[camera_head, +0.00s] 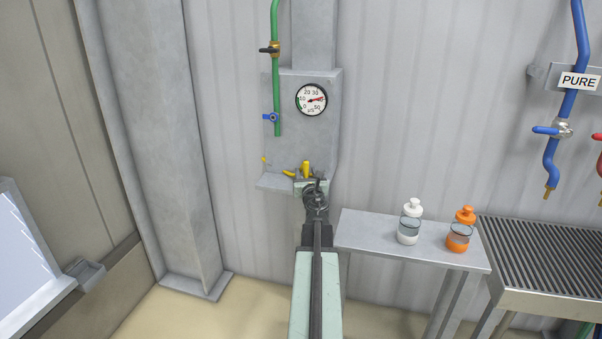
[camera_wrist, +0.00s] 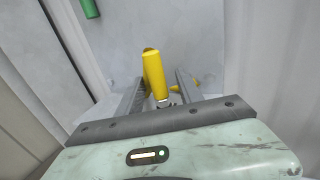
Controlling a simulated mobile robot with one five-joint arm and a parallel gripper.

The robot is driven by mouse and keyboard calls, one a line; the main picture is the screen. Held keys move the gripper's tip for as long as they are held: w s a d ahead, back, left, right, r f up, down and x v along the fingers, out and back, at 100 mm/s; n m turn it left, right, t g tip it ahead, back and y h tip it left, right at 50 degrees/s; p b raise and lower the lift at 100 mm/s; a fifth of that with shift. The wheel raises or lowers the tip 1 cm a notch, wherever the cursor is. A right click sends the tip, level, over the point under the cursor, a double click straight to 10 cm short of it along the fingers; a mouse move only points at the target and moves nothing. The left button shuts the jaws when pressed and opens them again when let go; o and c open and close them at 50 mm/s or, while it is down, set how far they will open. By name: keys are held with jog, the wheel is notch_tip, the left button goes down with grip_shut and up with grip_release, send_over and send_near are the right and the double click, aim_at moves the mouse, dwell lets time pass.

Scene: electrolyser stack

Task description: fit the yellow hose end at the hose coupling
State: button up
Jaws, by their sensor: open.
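The yellow hose end (camera_head: 306,168) stands upright at the ledge of the grey wall panel. In the wrist view the yellow hose end (camera_wrist: 154,72) rises between the two fingers of my gripper (camera_wrist: 161,80), with a gap visible on both sides. My gripper (camera_head: 313,186) is open at the ledge; its fingers are small and partly hidden in the head view. A green pipe (camera_head: 277,95) comes down the panel and ends above and left of the hose end. The green pipe's lower end (camera_wrist: 90,8) also shows in the wrist view. I cannot tell which part is the hose coupling.
More yellow hose (camera_head: 288,173) lies left of the hose end. A shelf (camera_head: 370,232) with a white bottle (camera_head: 409,222) and an orange bottle (camera_head: 460,230) stands at right.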

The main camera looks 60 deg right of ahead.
jog(key=shift+a, duration=0.1)
grip_shut()
jog(key=shift+r, duration=0.1)
notch_tip(320, 180, up, 10)
jog(key=p, duration=1)
jog(key=shift+s, duration=0.1)
